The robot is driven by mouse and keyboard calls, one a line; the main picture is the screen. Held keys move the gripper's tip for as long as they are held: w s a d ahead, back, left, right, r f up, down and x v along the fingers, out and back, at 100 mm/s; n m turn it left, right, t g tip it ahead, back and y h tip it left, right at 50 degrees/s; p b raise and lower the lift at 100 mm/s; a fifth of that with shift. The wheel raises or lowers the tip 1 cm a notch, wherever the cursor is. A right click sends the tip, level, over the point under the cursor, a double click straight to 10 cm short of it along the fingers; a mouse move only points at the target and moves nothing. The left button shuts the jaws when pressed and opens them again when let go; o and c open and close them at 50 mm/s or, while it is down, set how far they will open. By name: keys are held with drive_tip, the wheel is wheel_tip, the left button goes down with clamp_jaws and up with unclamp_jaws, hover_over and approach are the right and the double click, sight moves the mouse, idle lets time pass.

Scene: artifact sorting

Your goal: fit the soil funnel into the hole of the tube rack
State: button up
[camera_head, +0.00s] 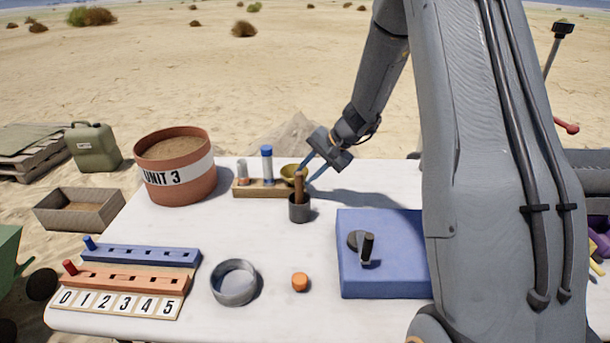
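The soil funnel (288,172) is a small yellow bowl shape at the right end of the tube rack. The tube rack (262,189) is a low wooden block near the back edge of the table, holding a grey-white tube and a blue-capped tube. My gripper (304,175) reaches down from the upper right, its fingertips apart at the funnel's right side. I cannot tell whether the fingers hold the funnel or stand open beside it. The funnel's lower part and the rack's hole are hidden, so I cannot tell whether the funnel is seated.
A dark cup (299,213) with a brown handle stands close in front of the fingers. A blue box (385,275), grey ring dish (234,297), orange piece (300,282) and peg strips (140,256) lie nearer. A UNIT 3 soil pot (176,190) stands left. My arm covers the right side.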

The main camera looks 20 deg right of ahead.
drive_tip(key=v, duration=0.7)
drive_tip(key=shift+b, duration=0.3)
drive_tip(key=shift+s+d+r, duration=0.1)
drive_tip(key=shift+r, duration=0.05)
